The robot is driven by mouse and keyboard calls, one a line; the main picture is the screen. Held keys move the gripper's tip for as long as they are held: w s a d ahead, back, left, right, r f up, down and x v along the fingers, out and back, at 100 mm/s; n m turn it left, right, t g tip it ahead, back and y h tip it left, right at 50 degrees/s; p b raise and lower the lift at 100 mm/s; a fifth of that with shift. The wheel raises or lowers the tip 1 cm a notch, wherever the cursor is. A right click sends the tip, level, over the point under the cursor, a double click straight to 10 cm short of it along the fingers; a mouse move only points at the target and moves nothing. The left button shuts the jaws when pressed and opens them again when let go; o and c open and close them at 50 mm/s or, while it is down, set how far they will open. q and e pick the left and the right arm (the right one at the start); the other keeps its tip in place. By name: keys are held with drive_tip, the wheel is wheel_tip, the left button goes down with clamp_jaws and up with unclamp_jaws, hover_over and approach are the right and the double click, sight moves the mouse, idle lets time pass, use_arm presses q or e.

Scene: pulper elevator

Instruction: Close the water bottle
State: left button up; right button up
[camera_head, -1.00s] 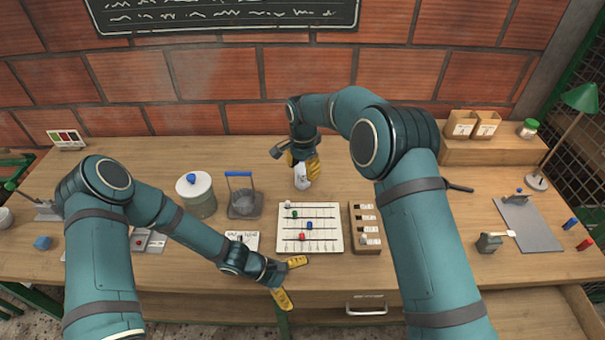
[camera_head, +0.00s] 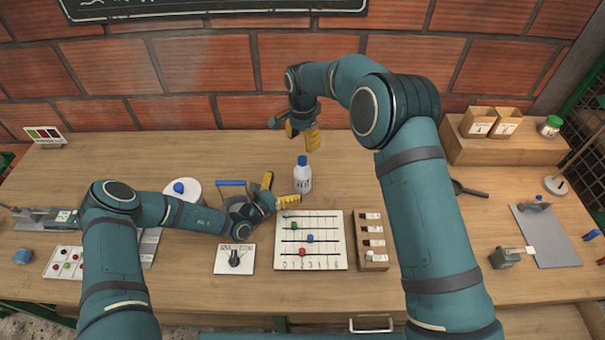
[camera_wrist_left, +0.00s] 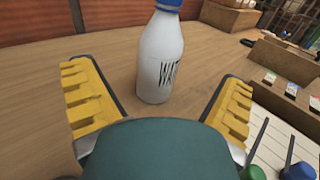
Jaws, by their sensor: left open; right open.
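The white water bottle (camera_head: 302,181) stands upright on the workbench, with black lettering on its side. A blue cap (camera_head: 302,160) sits on its top; I cannot tell how tight it is. My left gripper (camera_head: 279,190) is open, just left of the bottle and pointing at it. In the left wrist view the bottle (camera_wrist_left: 161,62) stands beyond and between the open fingers (camera_wrist_left: 160,105), apart from both, and its blue top (camera_wrist_left: 168,3) is cut by the upper edge. My right gripper (camera_head: 302,135) is open and empty above and behind the bottle.
A board with coloured sliders (camera_head: 330,258) lies in front of the bottle, with a wooden block of labelled slots (camera_head: 372,262) beside it. The bench right of the bottle is clear up to my right arm.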

sight(296, 177)
drive_tip(key=shift+s, duration=0.1)
use_arm(q)
drive_tip(key=shift+x, duration=3.75)
